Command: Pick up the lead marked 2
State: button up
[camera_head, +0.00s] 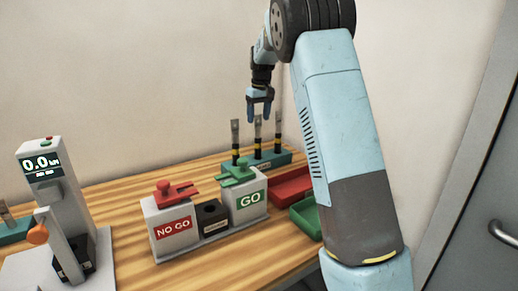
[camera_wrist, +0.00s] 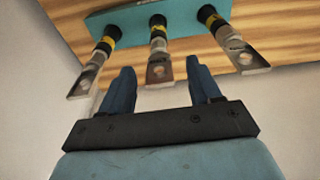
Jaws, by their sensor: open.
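Three leads stand upright in a teal rack (camera_head: 282,158) at the back of the table. Each has a black body, a yellow band and a flat metal lug with a hole. In the wrist view they are the left lead (camera_wrist: 92,62), the middle lead (camera_wrist: 158,55) and the right lead (camera_wrist: 228,40). No number on any lead is readable, so I cannot tell which is marked 2. My gripper (camera_head: 259,112) is open and empty, above the rack. In the wrist view its fingertips (camera_wrist: 160,68) point toward the rack, with the middle lead's lug between them in the picture.
A NO GO box (camera_head: 173,230) with a red top and a GO box (camera_head: 250,198) with a green top stand in front. A black block (camera_head: 211,218) sits between them. Red (camera_head: 292,187) and green (camera_head: 304,217) trays lie right. A display device (camera_head: 41,166) stands left.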

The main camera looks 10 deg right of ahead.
aim_at(258, 125)
jog(key=shift+w+a+f, duration=0.1)
jog(key=shift+w+f, duration=0.1)
jog(key=shift+f, duration=0.7)
jog(key=shift+w+d+f, duration=0.1)
jog(key=shift+w+f, duration=0.05)
jog(key=shift+f, duration=0.7)
jog(key=shift+w+a+f, duration=0.1)
jog(key=shift+w+f, duration=0.1)
jog(key=shift+f, duration=0.7)
grip_shut()
jog(key=shift+r, duration=0.1)
